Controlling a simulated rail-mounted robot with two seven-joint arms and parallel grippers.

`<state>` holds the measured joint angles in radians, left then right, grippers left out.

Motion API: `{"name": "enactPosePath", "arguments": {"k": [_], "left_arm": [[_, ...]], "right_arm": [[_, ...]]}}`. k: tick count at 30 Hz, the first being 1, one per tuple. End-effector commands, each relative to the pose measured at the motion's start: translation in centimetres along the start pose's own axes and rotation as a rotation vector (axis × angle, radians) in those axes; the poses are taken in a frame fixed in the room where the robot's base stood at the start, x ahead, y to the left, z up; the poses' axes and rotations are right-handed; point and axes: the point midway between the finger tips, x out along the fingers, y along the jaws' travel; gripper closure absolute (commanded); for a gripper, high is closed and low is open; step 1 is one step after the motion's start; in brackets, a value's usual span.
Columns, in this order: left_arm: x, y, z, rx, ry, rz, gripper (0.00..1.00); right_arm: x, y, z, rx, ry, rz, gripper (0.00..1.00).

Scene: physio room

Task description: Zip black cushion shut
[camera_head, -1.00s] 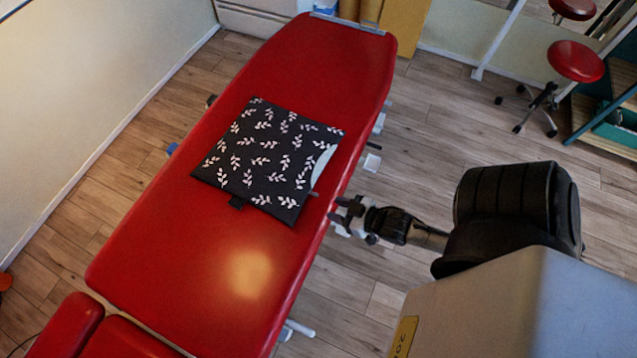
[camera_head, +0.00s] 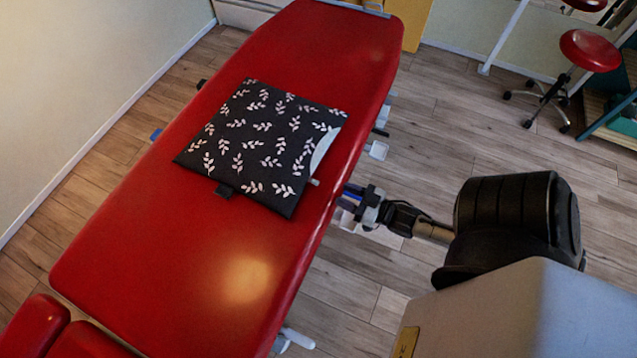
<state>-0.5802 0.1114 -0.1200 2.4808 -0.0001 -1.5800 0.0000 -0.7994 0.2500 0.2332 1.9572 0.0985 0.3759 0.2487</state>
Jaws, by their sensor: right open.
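The black cushion (camera_head: 245,150) with white leaf sprigs lies flat on the red treatment table (camera_head: 160,260). On its right edge a pale, light-coloured opening (camera_head: 322,149) shows, with a small grey tab (camera_head: 314,182) at its lower end. My right gripper (camera_head: 350,198) is open at the table's right edge, just right of and below the grey tab, apart from the cushion. My left gripper is not in view.
The red table's near half is bare, as is its far end. Small fittings (camera_head: 378,150) stick out along its right side. A red stool (camera_head: 588,50) stands at the far right on the wooden floor. A wall runs along the left.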

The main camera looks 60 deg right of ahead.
Motion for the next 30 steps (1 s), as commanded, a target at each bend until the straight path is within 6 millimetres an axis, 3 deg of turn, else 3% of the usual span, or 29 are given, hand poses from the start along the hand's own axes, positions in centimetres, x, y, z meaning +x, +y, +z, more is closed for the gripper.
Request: {"name": "enactPosePath", "arguments": {"k": [6,15,30], "left_arm": [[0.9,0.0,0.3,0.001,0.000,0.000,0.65],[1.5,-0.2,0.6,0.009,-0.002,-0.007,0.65],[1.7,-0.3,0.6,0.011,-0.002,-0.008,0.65]], "right_arm": [[4.2,0.0,0.1,0.000,0.004,-0.001,0.60],[7.8,0.0,0.1,0.000,0.001,-0.001,0.60],[8.8,0.0,0.0,0.000,-0.002,0.000,0.60]]}}
